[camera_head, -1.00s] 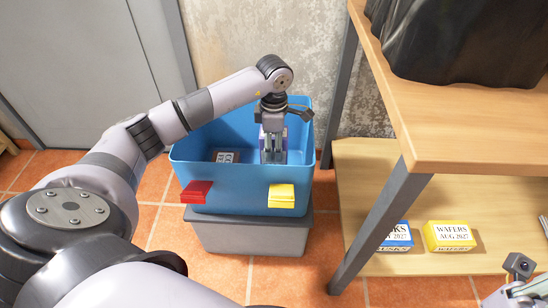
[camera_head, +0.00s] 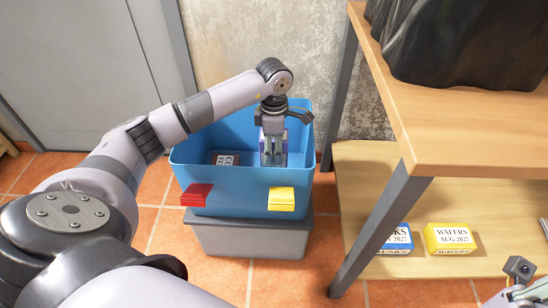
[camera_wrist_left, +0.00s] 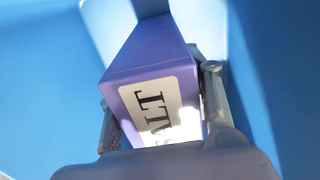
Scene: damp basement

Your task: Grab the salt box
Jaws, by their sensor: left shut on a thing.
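The salt box (camera_wrist_left: 150,75) is purple with a white label reading "ALT" in the left wrist view. My left gripper (camera_wrist_left: 165,110) is shut on it, with a finger on each side. In the head view my left gripper (camera_head: 273,150) reaches down into the blue crate (camera_head: 235,185), and a purple part of the salt box (camera_head: 285,146) shows behind its fingers. Whether the box touches the crate floor is hidden. A bit of my right arm shows at the lower right corner, but I cannot tell its jaw state.
A dark box with a pale label (camera_head: 225,158) lies in the crate. The crate has red (camera_head: 196,194) and yellow (camera_head: 281,198) clips and sits on a grey bin (camera_head: 250,238). A wooden shelf (camera_head: 360,180) at the right holds a yellow wafers box (camera_head: 450,239) and a blue box (camera_head: 396,240).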

